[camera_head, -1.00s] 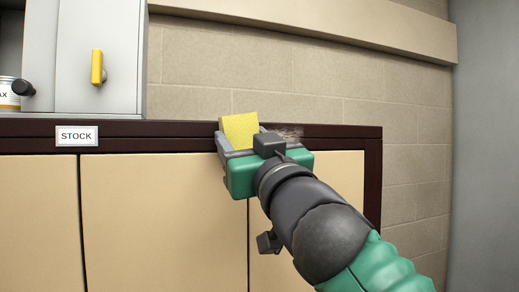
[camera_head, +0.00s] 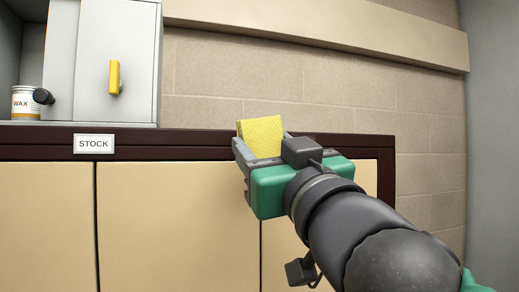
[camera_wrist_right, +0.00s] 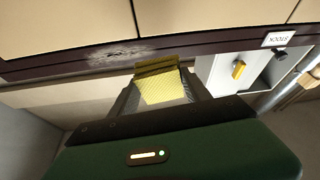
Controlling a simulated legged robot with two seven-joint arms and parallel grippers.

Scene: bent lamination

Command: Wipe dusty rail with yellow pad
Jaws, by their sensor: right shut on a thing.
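The yellow pad (camera_head: 261,137) is held upright in my right gripper (camera_head: 268,156), which is shut on it, in front of the dark brown rail (camera_head: 200,142). In the right wrist view the pad (camera_wrist_right: 163,88) sits between the fingers, its far edge at the rail's border. I cannot tell whether it touches the rail. That view also shows a pale dusty patch (camera_wrist_right: 122,52) on the rail, beside the pad. In the head view my gripper hides this patch. My left gripper is not in view.
Tan cupboard panels (camera_head: 180,215) lie below the rail, with a STOCK label (camera_head: 94,144) at its left. A grey cabinet (camera_head: 118,60) with a yellow handle (camera_head: 115,77) and a WAX tin (camera_head: 26,103) stand at left. A block wall (camera_head: 330,85) rises behind.

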